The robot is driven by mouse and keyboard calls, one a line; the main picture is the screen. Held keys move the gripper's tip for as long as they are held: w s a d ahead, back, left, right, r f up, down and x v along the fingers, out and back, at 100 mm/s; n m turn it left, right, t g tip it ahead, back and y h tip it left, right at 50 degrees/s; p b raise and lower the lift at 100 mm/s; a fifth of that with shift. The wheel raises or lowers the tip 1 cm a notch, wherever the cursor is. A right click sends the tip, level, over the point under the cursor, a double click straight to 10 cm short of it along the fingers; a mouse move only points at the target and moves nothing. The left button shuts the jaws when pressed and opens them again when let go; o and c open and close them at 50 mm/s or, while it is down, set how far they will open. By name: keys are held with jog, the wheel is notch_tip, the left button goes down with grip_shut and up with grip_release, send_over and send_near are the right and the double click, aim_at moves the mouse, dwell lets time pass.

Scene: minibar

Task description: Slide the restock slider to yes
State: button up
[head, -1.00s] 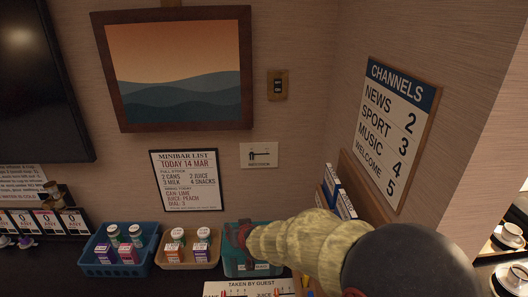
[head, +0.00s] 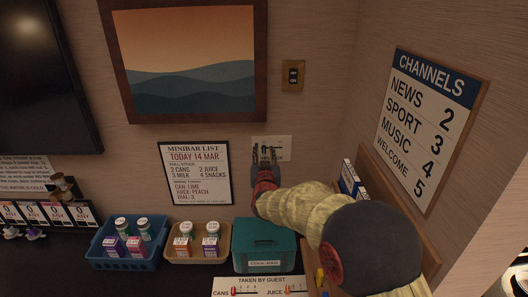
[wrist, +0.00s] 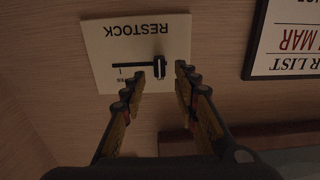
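The restock slider is a cream panel (head: 285,145) on the back wall, right of the minibar list. In the wrist view the panel (wrist: 104,50) appears upside down, with the word RESTOCK, a dark horizontal track and a dark upright knob (wrist: 161,66). The knob is at the track's right end there, the left end as the head sees it. My gripper (head: 265,155) is raised in front of the panel. In the wrist view my gripper (wrist: 162,72) is open, its fingertips on either side of the knob; contact cannot be told.
The minibar list (head: 196,172) hangs left of the panel, and a switch plate (head: 292,76) is above it. A teal box (head: 264,240), a tan tray (head: 170,256) and a blue basket (head: 110,262) stand below. The channels board (head: 430,125) is on the right wall.

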jog(key=shift+w, duration=0.95)
jog(key=shift+c, duration=1.2)
grip_shut()
